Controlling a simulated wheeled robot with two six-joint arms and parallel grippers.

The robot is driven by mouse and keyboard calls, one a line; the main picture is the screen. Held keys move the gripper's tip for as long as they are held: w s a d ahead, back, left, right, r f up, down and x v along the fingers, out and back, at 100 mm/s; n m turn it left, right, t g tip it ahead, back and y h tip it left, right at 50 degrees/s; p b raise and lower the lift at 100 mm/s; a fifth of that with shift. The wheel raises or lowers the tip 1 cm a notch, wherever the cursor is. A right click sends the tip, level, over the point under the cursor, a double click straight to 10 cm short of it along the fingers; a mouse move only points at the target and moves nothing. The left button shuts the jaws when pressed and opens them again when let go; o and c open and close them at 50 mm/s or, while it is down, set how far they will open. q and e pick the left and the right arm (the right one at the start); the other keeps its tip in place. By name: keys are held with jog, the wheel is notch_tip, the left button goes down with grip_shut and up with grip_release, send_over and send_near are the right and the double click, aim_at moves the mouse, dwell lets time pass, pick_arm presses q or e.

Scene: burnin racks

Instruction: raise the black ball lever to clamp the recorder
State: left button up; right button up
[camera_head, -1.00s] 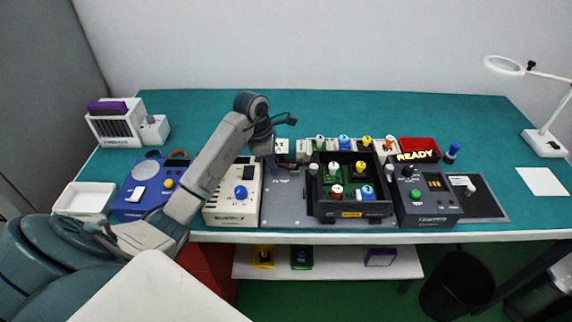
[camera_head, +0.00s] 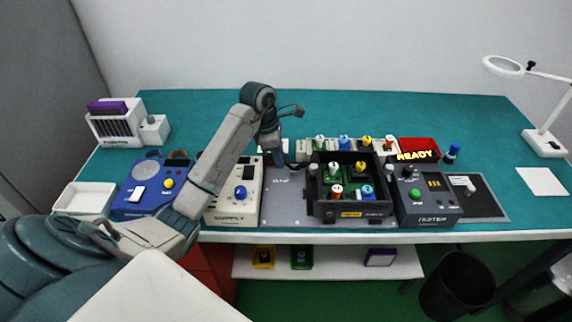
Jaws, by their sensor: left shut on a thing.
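My left gripper (camera_head: 279,159) points down over the back left of the grey base plate (camera_head: 283,208), just above its clamp label. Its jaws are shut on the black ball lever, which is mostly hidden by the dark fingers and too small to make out. To the right on the plate sits an open black box (camera_head: 350,211), apparently the recorder, holding several modules with coloured knobs. It stands level, apart from the gripper. My right gripper is out of view.
A cream supply unit (camera_head: 226,217) and a blue unit (camera_head: 136,208) stand left, under my left arm. A black tester (camera_head: 428,209) stands right of the box. The teal bench is clear at the back.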

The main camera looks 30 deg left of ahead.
aim_at(300, 165)
pick_arm(q)
jog(key=shift+w+d+r, duration=0.1)
jog(key=shift+d+r, duration=0.1)
jog(key=shift+w+d+r, duration=0.15)
jog(key=shift+d+r, duration=0.05)
jog(key=shift+d, duration=0.1)
jog(key=shift+w+d+r, duration=0.3)
jog(key=shift+d, duration=0.1)
jog(key=shift+w+d+r, duration=0.15)
jog(key=shift+d, duration=0.15)
jog(key=shift+w+d+p, duration=0.4)
jog(key=shift+d+p, duration=0.05)
jog(key=shift+d, duration=0.1)
grip_shut()
jog(key=shift+d, duration=0.1)
jog(key=shift+w+d, duration=0.1)
